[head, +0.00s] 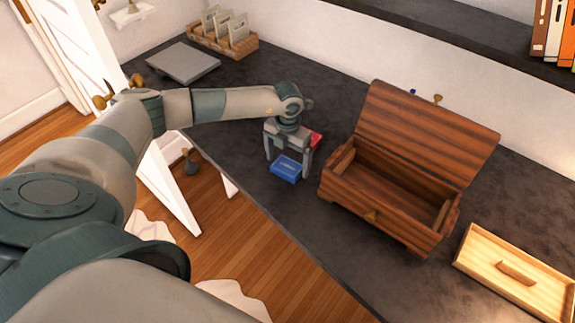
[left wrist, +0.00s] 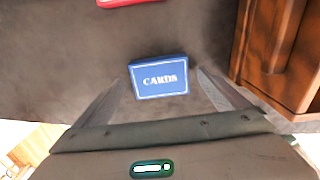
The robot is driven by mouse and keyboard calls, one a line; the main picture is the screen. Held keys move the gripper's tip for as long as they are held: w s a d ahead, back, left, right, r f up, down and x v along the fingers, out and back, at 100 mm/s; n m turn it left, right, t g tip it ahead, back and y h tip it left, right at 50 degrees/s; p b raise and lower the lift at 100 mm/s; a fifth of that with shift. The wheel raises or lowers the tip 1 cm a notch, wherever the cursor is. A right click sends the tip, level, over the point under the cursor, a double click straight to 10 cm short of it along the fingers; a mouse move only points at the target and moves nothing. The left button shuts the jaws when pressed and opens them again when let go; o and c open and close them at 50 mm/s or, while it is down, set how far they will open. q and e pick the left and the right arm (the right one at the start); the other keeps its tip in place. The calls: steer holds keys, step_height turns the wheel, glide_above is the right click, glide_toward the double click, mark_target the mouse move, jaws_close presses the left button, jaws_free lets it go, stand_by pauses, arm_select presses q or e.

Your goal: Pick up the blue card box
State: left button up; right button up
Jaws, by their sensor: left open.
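The blue card box (head: 286,168) lies flat on the dark counter, near its front edge and left of the wooden chest. In the left wrist view the blue card box (left wrist: 159,77) shows the word CARDS and appears between and beyond the fingertips. My left gripper (head: 287,168) is open and points down over the box, with a finger on either side of it in the picture. I cannot tell whether the fingers touch it. My left gripper also shows in the left wrist view (left wrist: 163,88). My right gripper is not in view.
A red item (head: 317,139) lies just behind the gripper. An open, empty-looking wooden chest (head: 388,200) stands close on the right. A light wooden lid or tray (head: 508,272) lies further right. A grey slab (head: 183,62) and a card rack (head: 222,38) are at the back left.

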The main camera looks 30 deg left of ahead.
mark_target(288, 166)
arm_select(q)
steer(key=shift+f, duration=0.5)
steer(key=c, duration=1.2)
steer(key=shift+c, duration=0.2)
steer(key=shift+r, duration=0.1)
step_height(288, 166, up, 8)
steer(key=b, duration=0.3)
steer(key=shift+r, duration=0.15)
steer(key=shift+r+b, duration=0.35)
steer(key=shift+r, duration=0.5)
